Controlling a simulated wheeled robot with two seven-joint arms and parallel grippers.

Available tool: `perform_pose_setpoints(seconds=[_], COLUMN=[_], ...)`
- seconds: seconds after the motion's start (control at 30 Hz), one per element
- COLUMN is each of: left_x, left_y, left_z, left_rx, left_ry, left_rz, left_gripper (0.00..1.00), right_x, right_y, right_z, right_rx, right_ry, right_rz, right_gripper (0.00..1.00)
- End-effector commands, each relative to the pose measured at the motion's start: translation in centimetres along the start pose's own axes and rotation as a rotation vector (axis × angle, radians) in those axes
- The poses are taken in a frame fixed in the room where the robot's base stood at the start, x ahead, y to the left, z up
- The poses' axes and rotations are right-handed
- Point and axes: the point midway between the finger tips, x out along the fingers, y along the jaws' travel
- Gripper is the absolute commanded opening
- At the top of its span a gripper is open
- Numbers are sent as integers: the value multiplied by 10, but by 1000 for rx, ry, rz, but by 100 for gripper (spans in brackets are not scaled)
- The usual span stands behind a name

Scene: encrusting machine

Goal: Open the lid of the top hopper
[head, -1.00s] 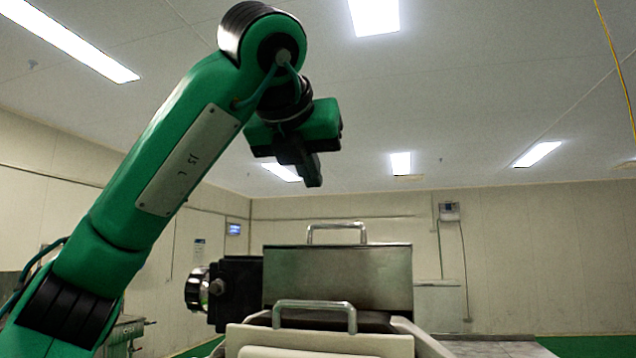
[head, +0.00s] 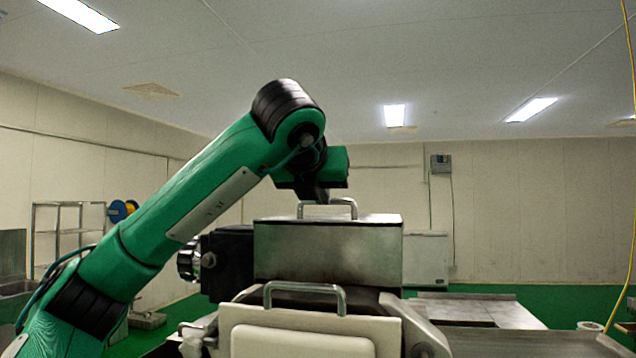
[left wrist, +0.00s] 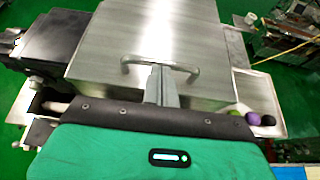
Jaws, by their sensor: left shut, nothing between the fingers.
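The top hopper (head: 328,254) is a brushed-metal box in the middle of the head view. Its flat lid (left wrist: 205,30) fills the upper middle of the left wrist view and lies closed. A bar handle (head: 353,205) stands on the lid; it also shows in the left wrist view (left wrist: 186,68). My left gripper (head: 318,198) is right above the lid at the handle, pointing down. In the left wrist view its fingers (left wrist: 161,82) are shut together and overlap the middle of the handle bar. Whether they touch the bar I cannot tell. My right gripper is out of view.
A second handle (head: 305,286) is on the pale front part of the machine below the hopper. A black motor block (head: 228,258) juts out left of the hopper. A metal table (head: 480,312) is at the right.

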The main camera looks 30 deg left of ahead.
Motion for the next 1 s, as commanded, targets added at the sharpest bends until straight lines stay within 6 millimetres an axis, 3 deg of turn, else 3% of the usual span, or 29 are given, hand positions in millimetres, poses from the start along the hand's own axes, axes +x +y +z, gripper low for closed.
perform_pose_setpoints(seconds=[0.37,0.47,0.8,1.0], left_x=[5,20,100,126], left_y=[0,-1,-1,-1], left_z=[2,10,54,65], left_rx=[-1,-2,-2,0], left_ry=[1,3,5,2], left_rz=[-1,-1,0,0], left_gripper=[0,0,0,0], right_x=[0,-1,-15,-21], right_y=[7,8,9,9], right_z=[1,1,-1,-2], right_rx=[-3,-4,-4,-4], right_ry=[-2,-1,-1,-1], right_rz=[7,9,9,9], right_gripper=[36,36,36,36])
